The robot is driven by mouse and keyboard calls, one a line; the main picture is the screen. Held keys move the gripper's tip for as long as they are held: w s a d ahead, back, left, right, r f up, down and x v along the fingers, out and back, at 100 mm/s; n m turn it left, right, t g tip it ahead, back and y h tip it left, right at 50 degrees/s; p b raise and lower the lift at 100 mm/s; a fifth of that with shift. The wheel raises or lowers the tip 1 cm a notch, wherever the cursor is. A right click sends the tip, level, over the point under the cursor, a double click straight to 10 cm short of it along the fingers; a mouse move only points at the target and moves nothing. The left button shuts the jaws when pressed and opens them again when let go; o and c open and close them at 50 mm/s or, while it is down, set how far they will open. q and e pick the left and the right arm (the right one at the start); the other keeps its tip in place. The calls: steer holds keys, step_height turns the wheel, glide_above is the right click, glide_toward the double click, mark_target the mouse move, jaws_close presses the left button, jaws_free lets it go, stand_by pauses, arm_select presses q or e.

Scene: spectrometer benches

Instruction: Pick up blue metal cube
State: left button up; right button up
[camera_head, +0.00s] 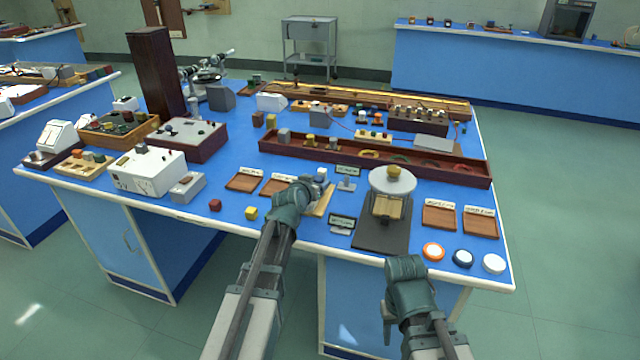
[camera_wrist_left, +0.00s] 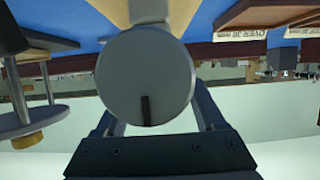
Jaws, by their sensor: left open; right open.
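I cannot make out a clearly blue cube in either view. My left gripper (camera_head: 308,184) reaches over the middle of the bench, by a pale wooden strip (camera_head: 325,201). A small grey piece (camera_head: 322,173) shows just past its tip. In the left wrist view the jaws (camera_wrist_left: 155,112) are open around a grey round face (camera_wrist_left: 146,80) with a dark slot. I cannot tell whether they touch it. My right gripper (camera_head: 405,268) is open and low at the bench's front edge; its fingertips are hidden. A red cube (camera_head: 215,204) and a yellow cube (camera_head: 251,213) lie left of the left gripper.
A round-topped balance (camera_head: 392,181) on a dark base stands between the two arms. Labelled wooden trays (camera_head: 439,217) lie on both sides. Orange, dark and white discs (camera_head: 493,264) line the front right. A long dark red box (camera_head: 440,172) crosses behind. Front left is mostly clear.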

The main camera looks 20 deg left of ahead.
arm_select(q)
jaws_close()
steer(key=shift+r, duration=0.1)
arm_select(e)
steer(key=shift+r, duration=0.1)
stand_by(0.3)
